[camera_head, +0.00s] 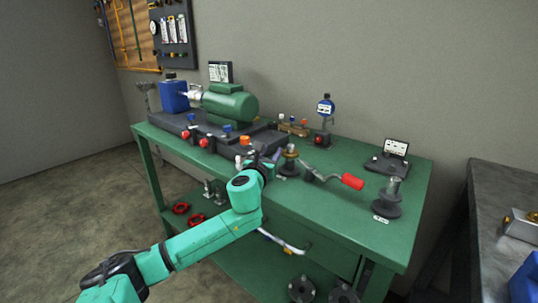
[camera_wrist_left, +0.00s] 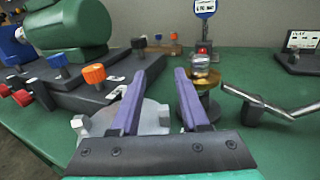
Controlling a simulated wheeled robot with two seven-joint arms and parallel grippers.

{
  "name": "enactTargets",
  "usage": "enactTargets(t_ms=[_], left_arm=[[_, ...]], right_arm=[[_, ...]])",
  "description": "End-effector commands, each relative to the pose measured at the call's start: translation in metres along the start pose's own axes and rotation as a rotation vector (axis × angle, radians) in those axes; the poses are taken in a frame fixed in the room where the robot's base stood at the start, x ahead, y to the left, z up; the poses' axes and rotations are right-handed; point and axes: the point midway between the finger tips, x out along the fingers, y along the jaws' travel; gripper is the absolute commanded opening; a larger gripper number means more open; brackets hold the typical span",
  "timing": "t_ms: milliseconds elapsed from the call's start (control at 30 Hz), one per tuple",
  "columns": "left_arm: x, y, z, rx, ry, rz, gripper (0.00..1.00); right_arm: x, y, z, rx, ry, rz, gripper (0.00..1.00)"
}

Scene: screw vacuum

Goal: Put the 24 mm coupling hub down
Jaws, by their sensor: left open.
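My left gripper (camera_head: 267,157) is open above the green bench; its two purple fingers (camera_wrist_left: 158,78) stand apart with nothing held between them. A hub-like part with a silver top (camera_wrist_left: 205,68) and a brass flange sits upright on a dark stand just beyond and to the right of the right finger; it also shows in the head view (camera_head: 290,152). A second grey metal part (camera_head: 394,186) stands on a dark round base at the bench's right end. I cannot read which one is 24 mm. A flat grey metal piece (camera_wrist_left: 152,118) lies below the fingers, partly hidden by them.
The green motor (camera_head: 230,103) and dark baseplate (camera_head: 170,122) with orange and blue knobs fill the left of the green bench (camera_head: 335,215). A blue dial gauge (camera_head: 326,107) stands behind.

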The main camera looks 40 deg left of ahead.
Motion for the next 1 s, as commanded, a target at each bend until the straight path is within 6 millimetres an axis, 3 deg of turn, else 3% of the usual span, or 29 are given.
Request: enactTargets(t_ms=[133, 267, 700, 833, 1000], left_arm=[[0.0, 0.0, 0.016, -0.002, -0.003, 0.0, 0.45], [-0.018, 0.0, 0.009, 0.001, 0.004, -0.001, 0.45], [-0.107, 0.0, 0.01, -0.005, 0.003, -0.002, 0.45], [-0.119, 0.0, 0.011, -0.002, 0.0, 0.0, 0.45], [-0.12, 0.0, 0.012, 0.0, -0.002, 0.0, 0.45]], right_arm=[[0.001, 0.001, 0.012, -0.006, -0.008, 0.003, 0.0], [0.004, 0.001, 0.01, -0.006, -0.004, 0.002, 0.0], [0.004, 0.002, 0.018, -0.01, -0.004, 0.004, 0.0], [0.006, 0.003, 0.022, -0.011, -0.005, 0.005, 0.0], [0.007, 0.003, 0.023, -0.011, -0.006, 0.005, 0.0]])
